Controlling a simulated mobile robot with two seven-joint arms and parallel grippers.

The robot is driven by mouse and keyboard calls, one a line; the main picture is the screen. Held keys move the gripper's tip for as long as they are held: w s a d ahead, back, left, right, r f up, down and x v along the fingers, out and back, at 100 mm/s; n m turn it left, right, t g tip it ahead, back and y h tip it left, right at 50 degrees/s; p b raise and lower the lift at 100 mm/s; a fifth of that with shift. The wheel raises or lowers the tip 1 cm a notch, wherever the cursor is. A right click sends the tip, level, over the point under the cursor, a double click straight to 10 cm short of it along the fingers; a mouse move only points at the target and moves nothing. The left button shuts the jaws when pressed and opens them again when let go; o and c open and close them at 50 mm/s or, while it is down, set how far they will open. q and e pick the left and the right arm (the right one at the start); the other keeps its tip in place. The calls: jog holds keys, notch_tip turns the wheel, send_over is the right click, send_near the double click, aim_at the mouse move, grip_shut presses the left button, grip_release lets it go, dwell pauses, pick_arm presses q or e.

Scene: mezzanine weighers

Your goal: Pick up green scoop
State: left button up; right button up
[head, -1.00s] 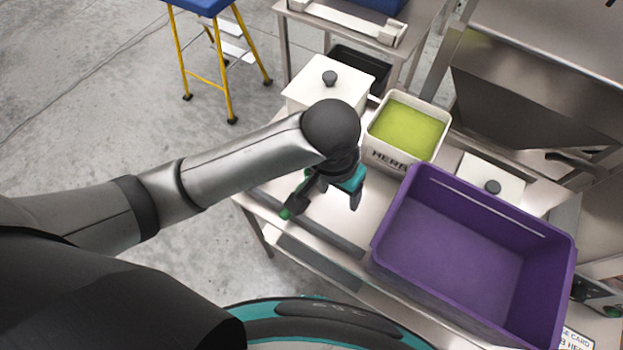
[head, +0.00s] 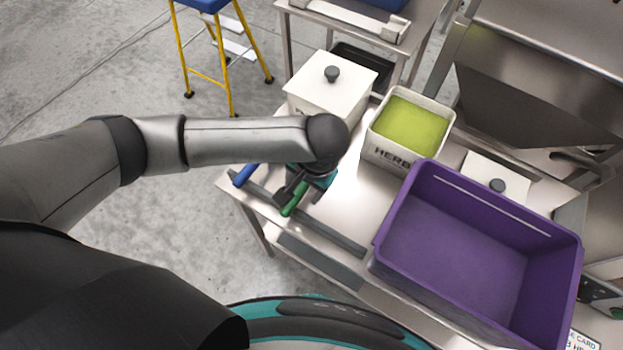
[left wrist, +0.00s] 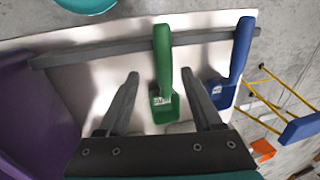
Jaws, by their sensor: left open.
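The green scoop (left wrist: 162,60) lies at the edge of the steel table, its handle across a grey strip. In the left wrist view it is between my spread fingers, its handle pointing away from my palm. In the head view only part of the green scoop (head: 294,202) shows beside my left gripper (head: 294,192), which hides the rest. My left gripper (left wrist: 160,74) is open and empty, above the scoop; I cannot tell the height gap. My right gripper is in neither view.
A blue scoop (left wrist: 240,52) lies close beside the green one; its handle (head: 245,174) shows in the head view. A purple crate (head: 455,240), a lidded white bin (head: 325,95) and a HERB-marked bin with green contents (head: 380,153) stand around. A yellow-legged stool (head: 207,78) stands behind.

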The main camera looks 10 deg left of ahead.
aim_at(299, 192)
pick_arm(q)
jog(key=f, duration=0.1)
jog(key=a+f+b, duration=0.1)
jog(key=f, duration=0.1)
jog(key=w+f, duration=0.1)
jog(key=f, duration=0.1)
jog(key=shift+a+f, duration=0.25)
grip_shut()
dwell(0.4)
